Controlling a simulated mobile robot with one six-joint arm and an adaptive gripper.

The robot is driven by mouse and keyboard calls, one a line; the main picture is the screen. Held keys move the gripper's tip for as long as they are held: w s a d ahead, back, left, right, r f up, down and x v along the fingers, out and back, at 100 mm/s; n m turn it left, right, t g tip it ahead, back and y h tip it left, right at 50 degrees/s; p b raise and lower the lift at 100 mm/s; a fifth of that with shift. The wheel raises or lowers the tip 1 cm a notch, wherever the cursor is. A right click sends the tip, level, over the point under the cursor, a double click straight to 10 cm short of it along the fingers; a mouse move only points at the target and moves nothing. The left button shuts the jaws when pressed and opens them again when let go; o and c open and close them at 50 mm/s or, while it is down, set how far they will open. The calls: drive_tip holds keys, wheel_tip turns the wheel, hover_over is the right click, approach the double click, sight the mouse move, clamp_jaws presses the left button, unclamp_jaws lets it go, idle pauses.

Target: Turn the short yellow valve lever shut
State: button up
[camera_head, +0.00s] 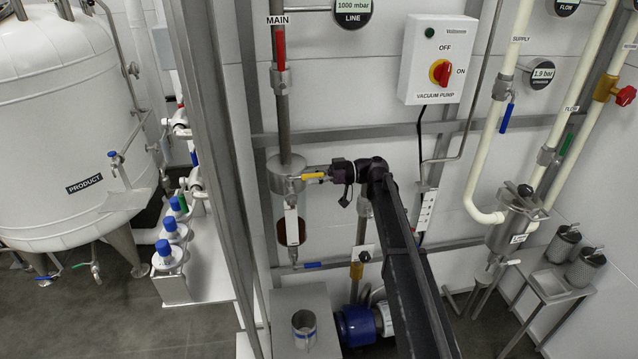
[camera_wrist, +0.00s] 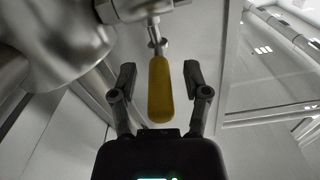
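The short yellow valve lever (camera_head: 313,176) sticks out to the right from the valve by the steel vessel (camera_head: 284,178) under the MAIN pipe. In the wrist view the yellow lever (camera_wrist: 160,90) lies between the two fingers of my gripper (camera_wrist: 158,76), with a gap on each side. My gripper (camera_head: 338,172) is open, right of the lever in the head view, and does not visibly hold it. The lever's far end meets a metal stem in the wrist view.
A red lever (camera_head: 281,50) is on the MAIN pipe above, and a blue lever (camera_head: 312,265) below. The vacuum pump switch box (camera_head: 438,60) is on the wall at upper right. A grey frame post (camera_head: 215,150) stands left of the vessel. A steel cup (camera_head: 304,326) sits below.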

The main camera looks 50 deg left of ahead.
drive_tip(key=shift+w, duration=0.1)
drive_tip(key=v, duration=1.2)
drive_tip(key=shift+d, duration=0.1)
idle(0.7)
